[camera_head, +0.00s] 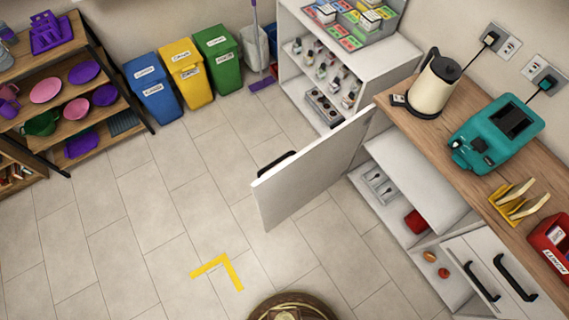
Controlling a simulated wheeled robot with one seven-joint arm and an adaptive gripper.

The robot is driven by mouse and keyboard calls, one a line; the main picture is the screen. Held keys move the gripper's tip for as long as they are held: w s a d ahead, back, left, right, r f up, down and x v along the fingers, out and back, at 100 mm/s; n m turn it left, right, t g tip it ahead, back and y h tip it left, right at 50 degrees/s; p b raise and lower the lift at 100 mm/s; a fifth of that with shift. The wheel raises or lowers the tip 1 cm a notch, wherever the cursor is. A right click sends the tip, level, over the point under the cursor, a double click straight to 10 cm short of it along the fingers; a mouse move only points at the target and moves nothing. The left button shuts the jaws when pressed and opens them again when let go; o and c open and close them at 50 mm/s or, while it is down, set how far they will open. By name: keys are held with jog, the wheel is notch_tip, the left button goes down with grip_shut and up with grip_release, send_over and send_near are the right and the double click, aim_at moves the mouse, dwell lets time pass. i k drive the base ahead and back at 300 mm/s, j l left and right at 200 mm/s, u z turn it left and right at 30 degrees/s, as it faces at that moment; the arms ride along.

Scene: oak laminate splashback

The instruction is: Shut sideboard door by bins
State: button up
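The white sideboard door (318,172) stands wide open, swung out from the sideboard over the tiled floor. Its hinged edge is at the far end, towards the white shelf unit. A dark handle (276,160) shows at the top of its free edge. The sideboard (440,226) has an open compartment with a pale tray (380,184) and a red item (416,221) inside. The bins stand against the wall at the back: blue (154,88), yellow (187,74) and green (219,60). My gripper does not show in this view.
The wooden counter (440,120) carries a cream kettle (434,84), a teal appliance (497,133), a toast rack (515,203) and a red box (550,245). A rack (75,90) stands at the left. The floor left of the door is clear, with a yellow corner mark (219,268).

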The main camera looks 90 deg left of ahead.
aim_at(279, 194)
jog(key=k+j+u, duration=0.3)
jog(key=k+j, duration=0.3)
jog(key=k+j+u, duration=0.3)
jog(key=k+j, duration=0.4)
jog(key=i+j+u, duration=0.1)
jog(key=j, duration=0.25)
jog(key=i+j, duration=0.15)
jog(key=j, duration=0.15)
jog(key=i+j+u, duration=0.15)
jog(key=j, duration=0.15)
jog(key=i+j+u, duration=0.1)
jog(key=j, duration=0.25)
jog(key=k+l+u, duration=0.15)
jog(key=u, duration=0.15)
jog(key=k+l+u, duration=0.3)
jog(key=i+l, duration=0.05)
